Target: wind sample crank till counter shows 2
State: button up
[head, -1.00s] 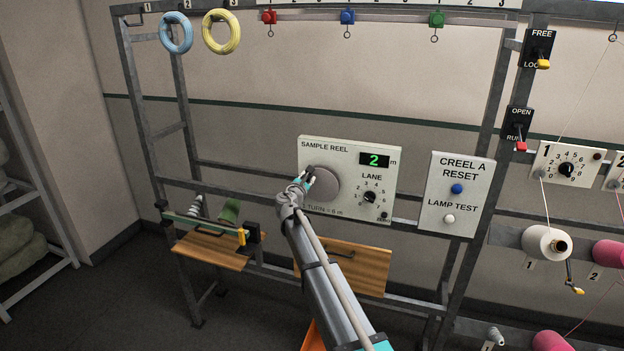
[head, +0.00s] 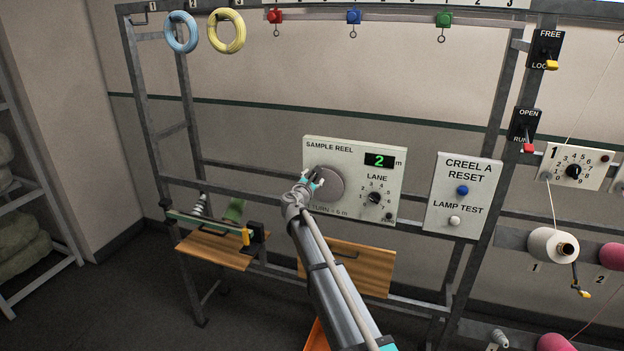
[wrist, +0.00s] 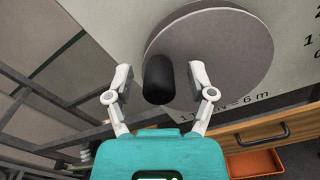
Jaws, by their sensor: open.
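The sample reel panel (head: 346,213) is a pale plate on the frame, with a grey crank disc (head: 329,186) at its left. The counter (head: 380,161) shows a green 2. A lane dial (head: 374,198) sits below it. In the wrist view the disc (wrist: 228,55) fills the upper middle, and its black crank handle (wrist: 159,80) stands out from its left part. My gripper (wrist: 159,84) is open, with one finger on each side of the handle and visible gaps between. In the head view my gripper (head: 313,180) is in front of the disc and hides its left part.
A panel with a blue reset button (head: 462,190) and a white lamp test button (head: 455,221) is to the right. Wooden drawers (head: 350,268) are below. An orange bin (wrist: 255,163) shows low in the wrist view.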

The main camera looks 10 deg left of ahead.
jog(key=s+a, duration=0.1)
jog(key=s, duration=1)
jog(key=shift+s+a, duration=0.35)
jog(key=shift+s, duration=0.05)
jog(key=s+d+f+m+g+h+b, duration=0.1)
jog(key=s+d+f+m+g+b, duration=0.15)
jog(key=d+f+m, duration=0.5)
jog(key=s+d+f+m+g+h+b, duration=0.2)
jog(key=s+d+f+m+g, duration=0.15)
jog(key=d, duration=0.75)
jog(key=s+d+f+m+g+h+b, duration=0.1)
jog(key=s+d+f+m+g+b, duration=0.2)
jog(key=d+f, duration=0.45)
jog(key=s+d+f+m+g+y+b, duration=0.3)
jog(key=s+d+f+m, duration=0.3)
jog(key=s, duration=0.5)
jog(key=s+d+f+m+g+y+b, duration=0.3)
jog(key=s+d+f+m+g+b, duration=0.1)
jog(key=s+f+m, duration=0.5)
jog(key=shift+s+d+g+y, duration=0.3)
jog(key=shift+s+d+g, duration=0.6)
jog(key=shift+d, duration=0.1)
